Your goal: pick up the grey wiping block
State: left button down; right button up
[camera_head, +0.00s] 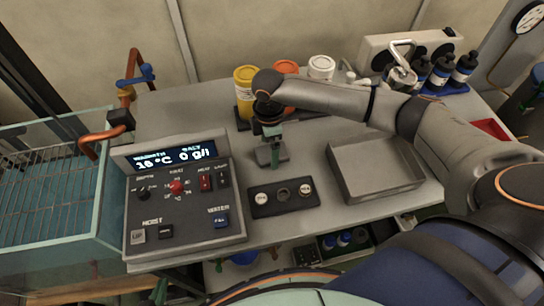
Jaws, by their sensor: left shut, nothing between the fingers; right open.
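The grey wiping block (263,157) is on the grey table behind the small dark tray, near the middle of the view. My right arm reaches in from the right, and my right gripper (273,141) points down at the block. The gripper is open. Its fingertips are small and overlap the block in the picture, so I cannot tell whether they touch it. Part of the block is hidden by the gripper. My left gripper is not in view.
A control panel (185,195) stands left of the block. A dark tray with round pieces (284,197) lies in front, and an empty grey tray (385,181) is to the right. Yellow (245,88), orange (286,67) and white (321,68) jars stand behind.

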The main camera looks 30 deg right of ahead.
jog(key=shift+f+b, duration=0.4)
jog(key=shift+f, duration=0.25)
pick_arm(q)
jog(key=shift+f, duration=0.9)
jog(key=shift+r, duration=0.1)
pick_arm(e)
jog(key=shift+r, duration=0.1)
jog(key=shift+c, duration=0.2)
jog(key=c, duration=1.3)
pick_arm(q)
jog(key=shift+r, duration=0.1)
pick_arm(e)
jog(key=shift+o, duration=0.2)
